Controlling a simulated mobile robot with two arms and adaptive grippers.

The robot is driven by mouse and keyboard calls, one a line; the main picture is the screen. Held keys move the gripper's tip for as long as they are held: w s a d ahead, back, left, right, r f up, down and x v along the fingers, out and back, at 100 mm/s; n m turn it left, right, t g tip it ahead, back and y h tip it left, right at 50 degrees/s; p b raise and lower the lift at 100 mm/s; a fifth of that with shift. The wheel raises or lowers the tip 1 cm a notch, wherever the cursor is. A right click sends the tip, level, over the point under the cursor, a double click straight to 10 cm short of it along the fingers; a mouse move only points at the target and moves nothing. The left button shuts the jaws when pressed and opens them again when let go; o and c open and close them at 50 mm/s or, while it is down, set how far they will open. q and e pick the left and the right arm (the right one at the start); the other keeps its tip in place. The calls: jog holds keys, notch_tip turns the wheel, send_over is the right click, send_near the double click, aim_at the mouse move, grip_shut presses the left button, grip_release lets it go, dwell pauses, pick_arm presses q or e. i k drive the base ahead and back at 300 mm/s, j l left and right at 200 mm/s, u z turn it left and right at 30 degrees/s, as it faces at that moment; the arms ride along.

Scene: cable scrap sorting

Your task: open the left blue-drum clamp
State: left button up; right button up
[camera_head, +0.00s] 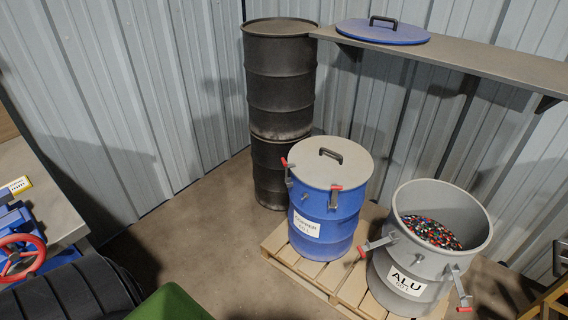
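The blue drum (326,222) stands upright on a wooden pallet and wears a label whose lettering is only partly legible. A grey lid (325,161) with a dark handle (330,154) sits on top of it. The left clamp (288,176) is at the drum's left rim, a grey lever with a red tip. The right clamp (333,198) is at the front right rim and also has a red tip. Both levers lie close to the drum wall. Neither of my grippers shows in this view.
A lidless grey ALU drum (388,262) with colourful scrap stands at right, its red-tipped levers sticking outward. The pallet (277,246) carries both drums. Stacked dark drums (281,85) stand behind. A shelf (480,67) holds a blue lid (383,35).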

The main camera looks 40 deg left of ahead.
aim_at(285, 162)
jog(key=i+j+u, duration=0.1)
jog(key=u, duration=1.35)
